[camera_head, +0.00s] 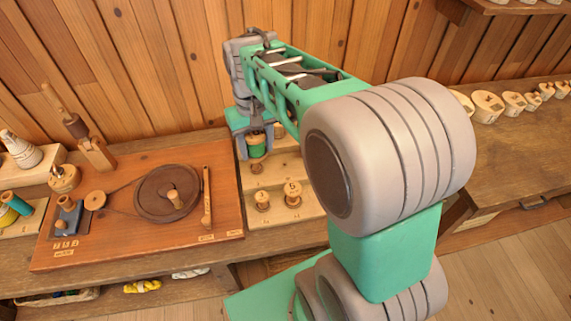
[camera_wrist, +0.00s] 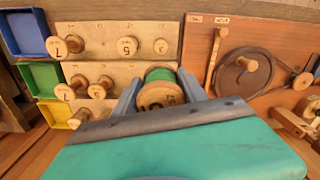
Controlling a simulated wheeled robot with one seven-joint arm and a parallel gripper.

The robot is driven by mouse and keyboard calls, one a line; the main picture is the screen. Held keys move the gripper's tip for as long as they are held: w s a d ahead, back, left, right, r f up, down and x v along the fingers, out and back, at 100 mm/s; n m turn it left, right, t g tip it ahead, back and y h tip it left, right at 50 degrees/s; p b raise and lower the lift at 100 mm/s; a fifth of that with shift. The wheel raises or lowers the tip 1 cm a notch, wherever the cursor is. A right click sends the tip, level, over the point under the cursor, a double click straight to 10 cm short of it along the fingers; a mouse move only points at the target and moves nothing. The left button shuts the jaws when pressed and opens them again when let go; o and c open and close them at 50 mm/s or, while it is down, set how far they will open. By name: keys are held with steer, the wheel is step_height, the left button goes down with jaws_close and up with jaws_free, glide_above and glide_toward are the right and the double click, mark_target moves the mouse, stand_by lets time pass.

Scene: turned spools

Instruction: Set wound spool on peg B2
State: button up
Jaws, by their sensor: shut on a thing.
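My gripper (camera_head: 256,141) is shut on a wooden spool wound with green thread (camera_head: 257,152), over the back of the light wooden peg board (camera_head: 279,221). In the wrist view the green spool (camera_wrist: 159,74) sits between the two fingers, its marked wooden end facing the camera. The peg board also shows in the wrist view (camera_wrist: 92,31), with several bare wooden spools on it. Two of these, a left spool (camera_head: 262,200) and a right spool (camera_head: 293,194), stand near the board's front. I cannot make out which place is B2, nor whether the held spool touches a peg.
A reddish board with a dark wheel (camera_head: 168,193) and crank lies left of the peg board. Blue (camera_wrist: 24,32), green (camera_wrist: 41,78) and yellow (camera_wrist: 54,113) trays line the wrist view's left side. Several pale wooden pieces (camera_head: 488,103) stand on the right-hand bench.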

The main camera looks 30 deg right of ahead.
steer(key=w+d+p, duration=0.3)
steer(key=w+d, duration=0.4)
steer(key=d, duration=0.4)
steer(key=shift+w+d, duration=0.25)
steer(key=shift+d, duration=0.05)
stand_by(1.7)
